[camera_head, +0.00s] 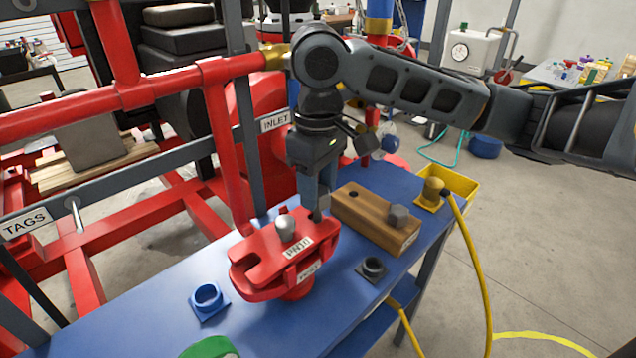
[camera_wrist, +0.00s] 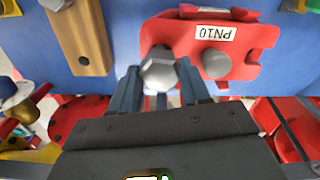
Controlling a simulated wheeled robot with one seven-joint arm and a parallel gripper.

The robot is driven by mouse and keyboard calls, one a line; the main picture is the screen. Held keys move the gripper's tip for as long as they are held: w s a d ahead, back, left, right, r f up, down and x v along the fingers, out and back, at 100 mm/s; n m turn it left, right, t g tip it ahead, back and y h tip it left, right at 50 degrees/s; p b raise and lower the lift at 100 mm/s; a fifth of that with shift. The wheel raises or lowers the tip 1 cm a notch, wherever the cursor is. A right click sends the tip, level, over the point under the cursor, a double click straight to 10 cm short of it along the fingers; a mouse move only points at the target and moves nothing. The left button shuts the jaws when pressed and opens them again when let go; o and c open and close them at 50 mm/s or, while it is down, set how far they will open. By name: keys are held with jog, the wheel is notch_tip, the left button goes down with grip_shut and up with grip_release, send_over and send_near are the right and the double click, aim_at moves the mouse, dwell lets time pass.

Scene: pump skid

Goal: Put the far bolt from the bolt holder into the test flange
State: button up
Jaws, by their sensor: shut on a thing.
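The test flange (camera_head: 262,262) is a red piece labelled PN10 on the blue bench. A grey bolt (camera_head: 285,226) stands in it; its head also shows in the wrist view (camera_wrist: 217,63). The wooden bolt holder (camera_head: 372,222) stands to its right with its far hole (camera_head: 352,194) empty and a hex bolt (camera_head: 398,215) in the near one. My gripper (camera_head: 318,203) is shut on a hex-headed bolt (camera_wrist: 158,70) at the flange's back right end. In the wrist view the held bolt overlaps the flange's left end. Its shank is hidden, so I cannot tell whether it is in a slot.
A blue ring (camera_head: 207,299) lies left of the flange and a dark ring (camera_head: 373,268) right of it. A yellow tray (camera_head: 458,184) and yellow plug with a hose (camera_head: 434,192) are at the bench's right end. Red pipes (camera_head: 222,140) stand close behind the flange.

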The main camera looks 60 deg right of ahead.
jog(key=shift+f+b, duration=0.85)
jog(key=shift+f, duration=0.6)
jog(key=o, duration=1.1)
jog(key=shift+o, duration=0.2)
jog(key=shift+r, duration=0.1)
notch_tip(320, 180, up, 8)
jog(key=shift+f, duration=0.1)
jog(key=shift+s, duration=0.1)
